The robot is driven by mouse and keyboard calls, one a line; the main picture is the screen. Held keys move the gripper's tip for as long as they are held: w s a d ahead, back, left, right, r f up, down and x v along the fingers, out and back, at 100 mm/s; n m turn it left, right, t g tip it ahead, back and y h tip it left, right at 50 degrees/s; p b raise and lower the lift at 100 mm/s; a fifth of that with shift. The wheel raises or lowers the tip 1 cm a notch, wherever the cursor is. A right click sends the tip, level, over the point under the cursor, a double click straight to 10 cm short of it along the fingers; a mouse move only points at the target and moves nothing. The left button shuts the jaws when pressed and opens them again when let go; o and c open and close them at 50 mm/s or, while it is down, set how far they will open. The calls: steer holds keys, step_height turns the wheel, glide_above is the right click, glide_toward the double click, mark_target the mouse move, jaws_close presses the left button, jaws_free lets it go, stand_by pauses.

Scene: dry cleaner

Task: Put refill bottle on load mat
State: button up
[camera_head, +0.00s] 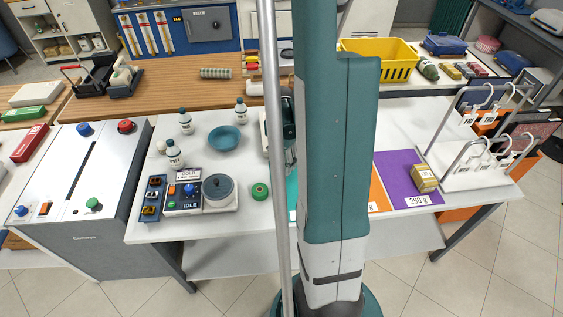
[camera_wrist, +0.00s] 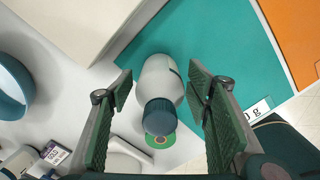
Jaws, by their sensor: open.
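A white bottle with a dark teal cap (camera_wrist: 160,88) is between the fingers of my gripper (camera_wrist: 160,84) in the wrist view. The fingers are open, with a visible gap at the right pad. The bottle overlaps the edge of a teal mat (camera_wrist: 222,60); I cannot tell whether its base touches it. In the head view my arm hides this bottle and most of the teal mat (camera_head: 292,190). No mat is visibly marked as the load mat.
An orange mat (camera_head: 378,190) and a purple mat (camera_head: 396,165) lie at right; a yellowish box (camera_head: 424,178) is on the purple one. A white rack (camera_head: 470,165) stands far right.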

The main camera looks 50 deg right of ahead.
mark_target(281, 149)
steer(key=shift+r, duration=0.15)
steer(key=shift+r+p, duration=0.9)
steer(key=shift+r, duration=5.1)
steer(key=w+a+r+m+t, duration=0.15)
steer(key=a+r+m, duration=0.3)
steer(key=a, duration=0.45)
steer(key=w+a+r+m+t+h, duration=0.1)
steer(key=a+r+m+t, duration=0.1)
steer(key=a+r+m, duration=0.5)
steer(key=w+a+r+m+t, duration=0.1)
steer(key=a+r, duration=0.3)
steer(key=a, duration=0.8)
steer(key=s+a+r+m+t, duration=0.1)
steer(key=s+a+m, duration=0.1)
steer(key=a, duration=0.3)
steer(key=s+a+r+m+t+y, duration=0.1)
steer(key=s+a+r+m, duration=0.1)
steer(key=a, duration=0.3)
steer(key=shift+s+a+r+m+t, duration=0.25)
steer(key=shift+s+m+t, duration=0.1)
steer(key=shift+m, duration=0.4)
